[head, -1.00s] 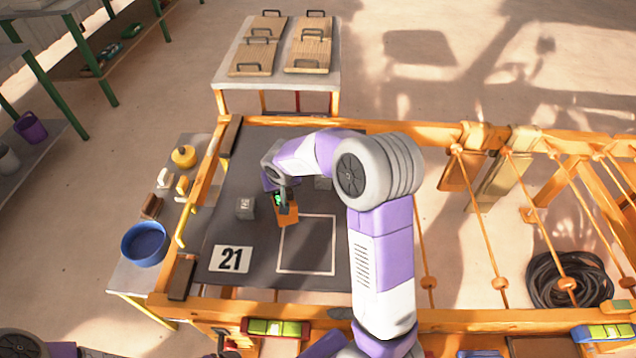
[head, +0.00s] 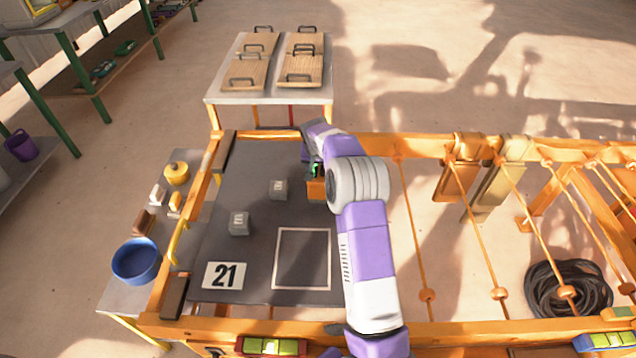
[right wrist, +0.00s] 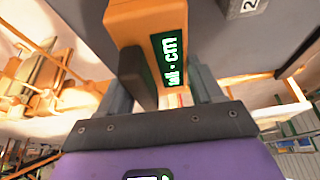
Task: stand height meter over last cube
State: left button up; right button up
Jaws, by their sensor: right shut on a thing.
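My right gripper (head: 314,173) is shut on the orange height meter (head: 316,190), at the back right of the dark mat. In the right wrist view the meter (right wrist: 146,25) is an orange block with a lit green display, held between the grey fingers (right wrist: 168,88). Two grey numbered cubes, one nearer (head: 239,223) and one farther (head: 279,188), lie left of the meter. No cube shows under the meter in the head view; the gripper and arm cover that spot. One numbered cube (right wrist: 246,6) shows at the wrist view's top edge. My left gripper is out of view.
The dark mat (head: 255,240) bears a white outlined square (head: 303,284) and a "21" card (head: 224,275). A side shelf at left holds a blue bowl (head: 137,261) and a yellow pot (head: 177,173). A table with wooden boards (head: 248,73) stands behind. An orange frame surrounds the mat.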

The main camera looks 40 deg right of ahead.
notch_tip(320, 180, down, 6)
jog(key=shift+r+b, duration=0.1)
jog(key=shift+b, duration=0.65)
jog(key=shift+r, duration=0.1)
jog(key=o, duration=1)
jog(key=shift+f, duration=0.25)
jog(key=o, duration=0.5)
jog(key=shift+r, duration=0.1)
